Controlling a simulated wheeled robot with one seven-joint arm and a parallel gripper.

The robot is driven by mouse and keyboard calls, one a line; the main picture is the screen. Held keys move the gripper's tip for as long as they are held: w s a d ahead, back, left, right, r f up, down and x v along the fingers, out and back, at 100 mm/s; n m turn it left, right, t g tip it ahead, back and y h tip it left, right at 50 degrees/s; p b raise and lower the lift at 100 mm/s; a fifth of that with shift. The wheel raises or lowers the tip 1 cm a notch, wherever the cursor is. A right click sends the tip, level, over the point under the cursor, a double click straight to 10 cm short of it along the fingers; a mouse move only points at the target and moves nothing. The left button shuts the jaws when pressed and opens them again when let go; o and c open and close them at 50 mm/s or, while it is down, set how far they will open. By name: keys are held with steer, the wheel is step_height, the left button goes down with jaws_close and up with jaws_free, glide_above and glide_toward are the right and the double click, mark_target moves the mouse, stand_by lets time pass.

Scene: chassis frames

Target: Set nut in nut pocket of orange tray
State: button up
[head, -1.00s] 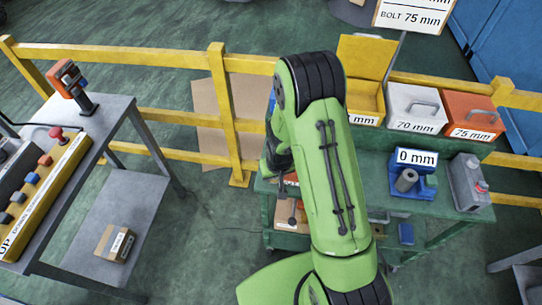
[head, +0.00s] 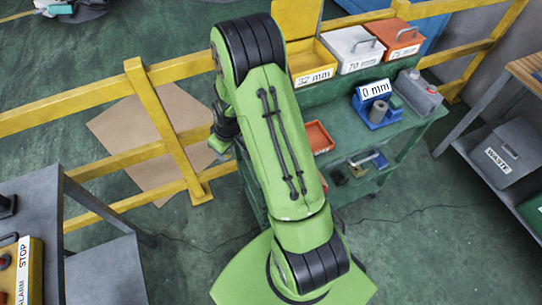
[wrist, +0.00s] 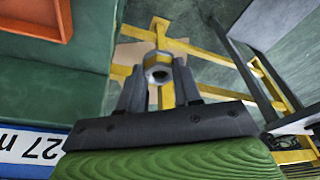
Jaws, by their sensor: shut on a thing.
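My gripper (wrist: 157,84) is shut on a grey metal nut (wrist: 158,60), held between its two fingertips in the wrist view. The nut's hole faces the camera. The orange tray (wrist: 68,18) shows in part at the upper left of the wrist view, on a green surface, apart from the nut. In the head view the orange tray (head: 319,138) lies on the green cart, just right of my arm and partly hidden by it. Its nut pocket cannot be made out. The gripper's fingers and the nut are hidden in the head view.
Yellow (head: 311,64), white (head: 352,48) and orange (head: 397,40) bins stand on the cart's back shelf. A blue fixture (head: 377,112) and a grey canister (head: 416,93) stand right of the tray. A padlock-like item (head: 366,160) lies in front. Yellow railing (head: 160,125) runs behind.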

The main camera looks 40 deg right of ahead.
steer(key=s+d+r+n+y+b, duration=0.15)
steer(key=s+d+n+b, duration=0.25)
steer(key=d, duration=0.4)
steer(key=s+d+r+n+b, duration=0.25)
steer(key=d+n+b, duration=0.2)
steer(key=d, duration=0.45)
steer(key=shift+g+y, duration=0.25)
steer(key=shift+g, duration=0.25)
steer(key=f, duration=0.3)
steer(key=f+b, duration=0.1)
steer(key=f, duration=0.2)
steer(key=f+b, duration=0.1)
steer(key=f, duration=0.3)
steer(key=shift+s+a, duration=0.25)
steer(key=shift+s, duration=0.1)
steer(key=o, duration=1.1)
steer(key=shift+c, duration=0.2)
steer(key=shift+r, duration=0.15)
